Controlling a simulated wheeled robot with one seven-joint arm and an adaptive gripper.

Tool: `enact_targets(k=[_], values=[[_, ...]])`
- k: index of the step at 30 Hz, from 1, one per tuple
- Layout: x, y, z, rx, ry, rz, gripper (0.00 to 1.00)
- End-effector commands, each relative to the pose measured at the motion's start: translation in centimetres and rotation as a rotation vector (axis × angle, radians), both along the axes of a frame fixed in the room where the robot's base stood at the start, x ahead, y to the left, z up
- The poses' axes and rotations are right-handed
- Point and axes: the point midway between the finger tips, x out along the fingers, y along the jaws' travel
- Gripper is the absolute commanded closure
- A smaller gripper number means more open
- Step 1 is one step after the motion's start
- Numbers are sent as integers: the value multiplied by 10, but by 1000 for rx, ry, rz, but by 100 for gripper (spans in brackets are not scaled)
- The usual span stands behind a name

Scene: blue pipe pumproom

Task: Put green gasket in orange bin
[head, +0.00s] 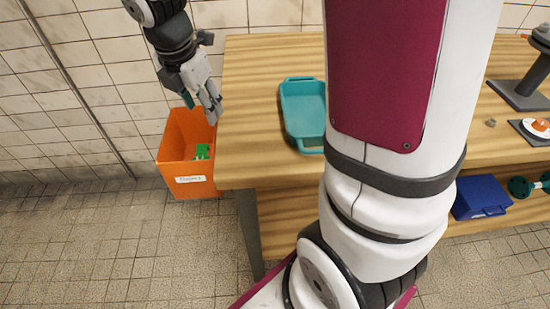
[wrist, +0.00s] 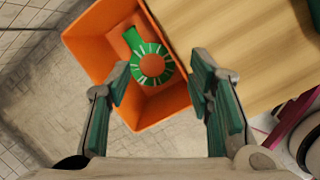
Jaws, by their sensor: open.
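The orange bin (head: 187,181) stands on the floor at the left end of the wooden table in the head view, with a white label on its front. In the wrist view the bin (wrist: 95,48) is below my gripper. The green gasket (wrist: 135,38) lies inside it, seen as a green shape with pale marks around a round orange middle. In the head view only a green patch of the gasket (head: 202,152) shows within the bin. My gripper (head: 214,112) is above the bin, open and empty, its green-padded fingers (wrist: 163,92) apart. The gasket is apart from the fingers.
The wooden table (head: 250,100) borders the bin on the right. A teal tray (head: 303,108) lies on it, partly hidden by my arm. A blue box (head: 480,197) sits on the lower shelf. Tiled floor (head: 90,240) is clear left and in front.

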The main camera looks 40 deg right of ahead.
Motion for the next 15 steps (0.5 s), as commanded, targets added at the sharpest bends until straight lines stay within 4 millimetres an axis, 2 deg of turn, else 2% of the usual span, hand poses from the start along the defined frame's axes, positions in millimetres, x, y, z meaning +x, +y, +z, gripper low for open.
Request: enact_targets(k=[1,6,10,15], values=[[-20,0,18,14,-31,-129,52],[-88,0,55,90,-105,-595,52],[-141,4,72,167,-154,-950,52],[-208,13,80,281,-185,-1392,52]])
